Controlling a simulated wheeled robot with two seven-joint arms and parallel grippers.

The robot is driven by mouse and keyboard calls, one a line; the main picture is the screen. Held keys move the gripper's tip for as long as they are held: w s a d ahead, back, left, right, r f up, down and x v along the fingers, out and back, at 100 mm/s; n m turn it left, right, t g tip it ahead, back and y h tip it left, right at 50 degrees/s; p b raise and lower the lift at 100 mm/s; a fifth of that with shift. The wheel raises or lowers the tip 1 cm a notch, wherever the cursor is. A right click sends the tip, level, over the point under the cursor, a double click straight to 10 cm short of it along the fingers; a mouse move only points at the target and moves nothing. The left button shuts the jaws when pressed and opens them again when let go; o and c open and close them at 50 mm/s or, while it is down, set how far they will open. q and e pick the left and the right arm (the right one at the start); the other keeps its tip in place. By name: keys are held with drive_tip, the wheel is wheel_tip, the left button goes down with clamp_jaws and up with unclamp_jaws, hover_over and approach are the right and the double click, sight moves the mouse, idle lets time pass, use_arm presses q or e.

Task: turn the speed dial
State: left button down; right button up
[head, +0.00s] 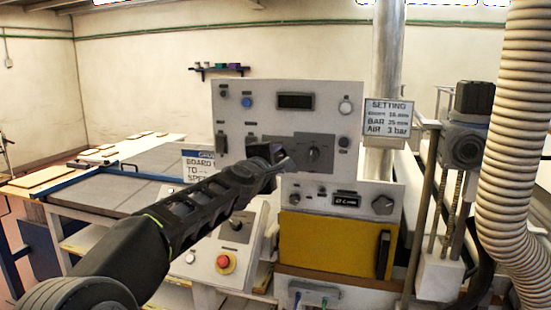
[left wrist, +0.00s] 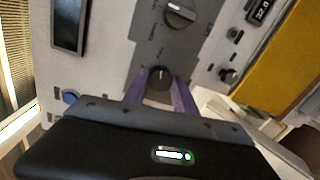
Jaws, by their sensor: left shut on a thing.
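The upper control panel (head: 235,125) has a grey plate (head: 325,167) bearing a large dark dial (head: 313,154). The large dial also shows in the left wrist view (left wrist: 180,12). My left gripper (head: 280,158) is at the left part of this plate. In the left wrist view its purple fingers (left wrist: 160,92) are shut on a small black dial (left wrist: 159,79), one finger on each side. The gripper hides this small dial in the head view. I cannot read which dial is labelled for speed. My right gripper is not in view.
A lower panel (head: 370,188) carries a small display (head: 346,200) and knobs above a yellow door (head: 325,245). A console with a red stop button (head: 225,263) stands below my left arm. A ribbed hose (head: 510,150) and a motor unit (head: 462,145) stand at right.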

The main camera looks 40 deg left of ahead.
use_arm(q)
drive_tip(key=c, duration=1)
unclamp_jaws()
drive_tip(key=v, duration=0.7)
drive_tip(key=shift+s+d, duration=0.15)
drive_tip(key=shift+s, duration=0.25)
